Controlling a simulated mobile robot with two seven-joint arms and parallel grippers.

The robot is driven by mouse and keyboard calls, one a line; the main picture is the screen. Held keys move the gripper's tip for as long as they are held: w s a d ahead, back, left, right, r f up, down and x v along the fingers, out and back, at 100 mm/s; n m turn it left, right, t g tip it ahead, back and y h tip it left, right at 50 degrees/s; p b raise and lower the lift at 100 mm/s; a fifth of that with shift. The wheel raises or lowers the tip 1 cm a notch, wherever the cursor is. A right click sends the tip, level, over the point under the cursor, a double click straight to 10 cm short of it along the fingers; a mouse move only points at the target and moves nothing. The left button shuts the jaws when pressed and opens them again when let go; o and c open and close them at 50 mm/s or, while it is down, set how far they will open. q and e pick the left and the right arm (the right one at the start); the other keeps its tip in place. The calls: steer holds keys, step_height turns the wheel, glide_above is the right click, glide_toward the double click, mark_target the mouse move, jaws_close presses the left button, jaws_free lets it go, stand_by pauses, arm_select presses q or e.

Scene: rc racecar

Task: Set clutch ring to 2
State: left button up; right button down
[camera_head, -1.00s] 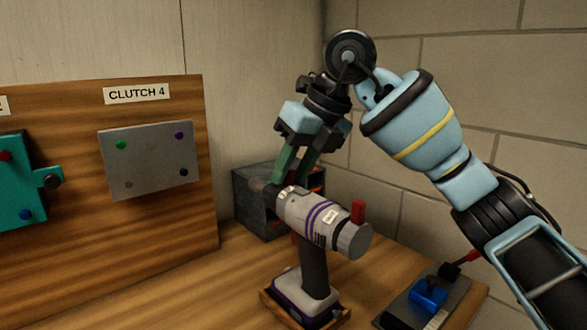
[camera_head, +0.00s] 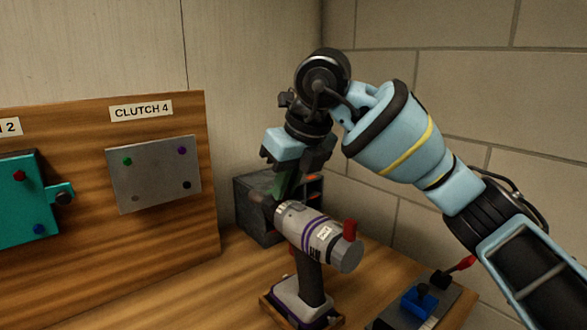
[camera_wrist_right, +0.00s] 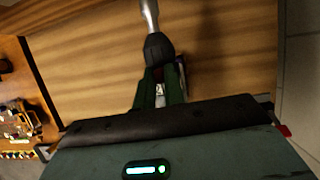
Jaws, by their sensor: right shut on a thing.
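A grey and white drill with purple stripes (camera_head: 318,236) stands upright on its battery, its nose pointing left and away. Its clutch ring (camera_head: 281,212) is at the front of the body and mostly hidden by my fingers; I cannot read its setting. My right gripper (camera_head: 271,192) comes down from above and is shut on the clutch ring. In the right wrist view, its green fingers (camera_wrist_right: 160,88) are at the drill's front, just behind the dark chuck (camera_wrist_right: 158,47) and silver bit (camera_wrist_right: 150,14). My left gripper is not in view.
A wooden board with a "CLUTCH 4" label (camera_head: 141,111) holds a grey plate (camera_head: 154,174) and a teal plate (camera_head: 18,205) at left. A dark organizer box (camera_head: 257,222) stands behind the drill. A blue part on a dark block (camera_head: 419,301) lies at lower right.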

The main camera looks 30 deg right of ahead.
steer(key=shift+s+a+r+h+p, duration=0.15)
steer(key=shift+a+r+h+p, duration=0.3)
steer(key=shift+h+p, duration=0.4)
steer(key=shift+a+f+n+h+p, duration=0.35)
steer(key=shift+f+n+h+p, duration=0.05)
steer(key=shift+h+p, duration=0.25)
steer(key=shift+f, duration=0.1)
steer(key=c, duration=1.5)
jaws_free()
